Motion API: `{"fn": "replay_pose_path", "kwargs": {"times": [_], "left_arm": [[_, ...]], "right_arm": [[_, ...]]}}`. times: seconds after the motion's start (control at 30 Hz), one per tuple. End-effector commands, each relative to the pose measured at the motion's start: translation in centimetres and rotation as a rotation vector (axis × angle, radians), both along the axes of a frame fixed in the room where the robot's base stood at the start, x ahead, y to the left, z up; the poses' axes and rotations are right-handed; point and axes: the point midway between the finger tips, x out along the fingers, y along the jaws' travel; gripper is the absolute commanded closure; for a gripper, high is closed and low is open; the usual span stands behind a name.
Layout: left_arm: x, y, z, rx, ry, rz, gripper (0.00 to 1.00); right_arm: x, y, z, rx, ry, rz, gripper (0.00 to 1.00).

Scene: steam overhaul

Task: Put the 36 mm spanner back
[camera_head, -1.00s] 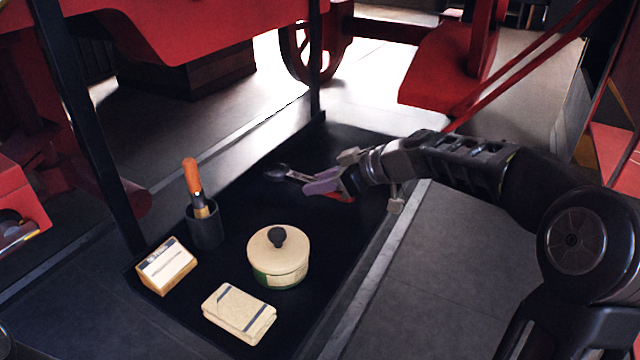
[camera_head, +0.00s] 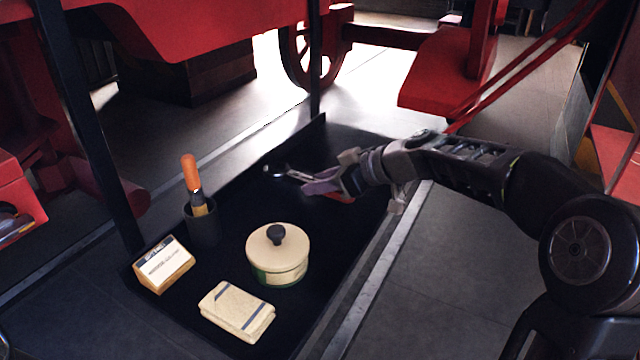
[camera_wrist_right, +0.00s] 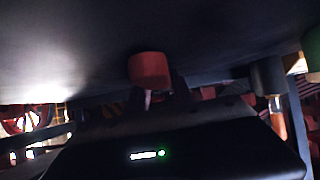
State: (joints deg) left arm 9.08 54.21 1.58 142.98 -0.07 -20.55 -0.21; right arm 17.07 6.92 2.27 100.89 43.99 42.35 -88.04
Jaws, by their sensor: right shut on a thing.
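The spanner shows in the head view as a grey metal piece with an open end (camera_head: 276,170), low over or on the black tray surface (camera_head: 300,215); which of these I cannot tell. My right gripper (camera_head: 322,184) reaches in from the right and is shut on the spanner, its fingers covering much of it. A red part (camera_head: 343,197) shows just beside the fingers. In the right wrist view a red end (camera_wrist_right: 150,72) stands out in front of the gripper; the rest is dark. The size marking cannot be read. My left gripper is not in view.
On the tray stand a cream lidded pot (camera_head: 278,258), a folded cloth (camera_head: 237,311), a small card on a wooden block (camera_head: 164,265) and a dark cup (camera_head: 203,226) with an orange-handled brush (camera_head: 191,172). A dark post (camera_head: 95,150) rises at the left.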

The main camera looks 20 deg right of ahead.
Motion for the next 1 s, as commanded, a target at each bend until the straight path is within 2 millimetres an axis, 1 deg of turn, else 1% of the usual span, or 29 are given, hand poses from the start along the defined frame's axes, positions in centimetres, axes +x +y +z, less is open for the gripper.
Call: {"fn": "replay_pose_path", "kwargs": {"times": [0.03,0.33,0.37,0.5,0.67,0.87,1.0], "left_arm": [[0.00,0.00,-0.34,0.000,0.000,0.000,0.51],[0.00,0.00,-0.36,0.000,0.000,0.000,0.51],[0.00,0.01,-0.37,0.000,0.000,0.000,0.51],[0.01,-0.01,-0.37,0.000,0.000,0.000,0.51],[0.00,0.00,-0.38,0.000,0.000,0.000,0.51],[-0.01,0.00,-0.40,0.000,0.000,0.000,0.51],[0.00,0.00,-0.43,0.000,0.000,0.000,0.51]], "right_arm": [[-0.47,-0.19,-2.27,-0.008,0.035,0.004,1.00],[-0.46,-0.26,-2.30,-0.010,0.035,0.002,1.00],[-0.47,-0.27,-2.30,-0.010,0.035,0.002,0.70],[-0.47,-0.27,-2.31,-0.010,0.035,0.002,0.59],[-0.50,-0.22,-2.32,-0.009,0.036,0.004,0.46],[-0.59,-0.16,-2.50,-0.009,0.040,0.008,0.46],[-0.78,-0.30,-2.27,-0.008,0.038,0.009,0.46]]}}
